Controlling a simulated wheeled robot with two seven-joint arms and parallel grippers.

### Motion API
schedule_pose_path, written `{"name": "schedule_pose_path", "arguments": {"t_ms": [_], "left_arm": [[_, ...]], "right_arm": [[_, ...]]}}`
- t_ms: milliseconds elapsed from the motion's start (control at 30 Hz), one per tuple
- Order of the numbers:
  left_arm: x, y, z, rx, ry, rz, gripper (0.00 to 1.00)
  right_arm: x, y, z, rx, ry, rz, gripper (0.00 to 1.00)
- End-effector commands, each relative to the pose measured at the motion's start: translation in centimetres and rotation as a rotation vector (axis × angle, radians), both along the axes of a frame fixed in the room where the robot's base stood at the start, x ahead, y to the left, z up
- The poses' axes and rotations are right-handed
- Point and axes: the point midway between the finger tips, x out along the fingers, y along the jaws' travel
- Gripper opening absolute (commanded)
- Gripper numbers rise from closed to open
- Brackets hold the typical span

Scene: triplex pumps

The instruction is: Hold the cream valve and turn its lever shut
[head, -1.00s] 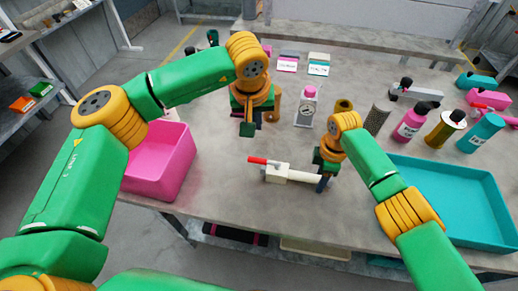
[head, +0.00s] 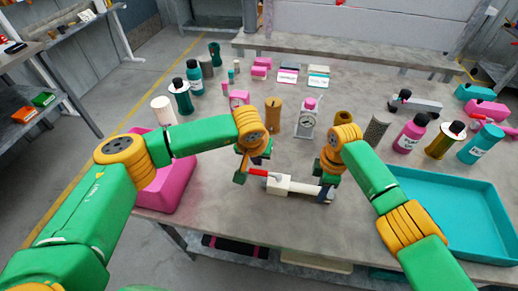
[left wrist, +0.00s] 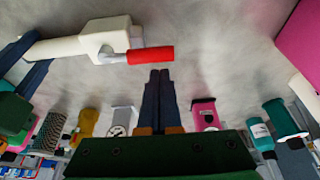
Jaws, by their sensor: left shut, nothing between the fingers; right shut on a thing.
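The cream valve (head: 278,184) is held level low over the grey table, with its pipe end toward my right gripper. Its red lever (head: 262,172) points left, roughly in line with the pipe. My right gripper (head: 326,190) is shut on the right end of the pipe. My left gripper (head: 240,178) is shut and empty, beside the lever's free end. In the left wrist view, the dark fingertips (left wrist: 159,74) are together close to the red lever (left wrist: 151,55). I cannot tell whether they touch. The cream body (left wrist: 108,38) is left of them.
A pink bin (head: 172,188) stands at the table's left edge and a teal tray (head: 450,210) at the right. A dial gauge (head: 307,120), an ochre cylinder (head: 273,112) and several bottles stand behind the valve. The table's front edge is close.

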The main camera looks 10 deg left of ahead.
Motion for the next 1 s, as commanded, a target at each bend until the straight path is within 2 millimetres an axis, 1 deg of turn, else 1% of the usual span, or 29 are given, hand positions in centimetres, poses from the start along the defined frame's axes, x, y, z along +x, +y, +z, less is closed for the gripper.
{"name": "schedule_pose_path", "arguments": {"t_ms": [100, 467, 1000], "left_arm": [[-0.46, 0.02, -0.07, 0.001, 0.000, 0.001, 0.00], [-0.53, 0.01, -0.06, 0.000, 0.000, 0.005, 0.00], [-1.14, 0.09, -0.06, 0.001, 0.001, 0.103, 0.00]], "right_arm": [[-0.05, -0.03, -0.05, -0.002, 0.002, 0.001, 0.00], [-0.05, -0.04, -0.05, -0.002, 0.002, 0.001, 0.00], [-0.06, -0.05, -0.06, -0.002, 0.002, 0.001, 0.00]]}}
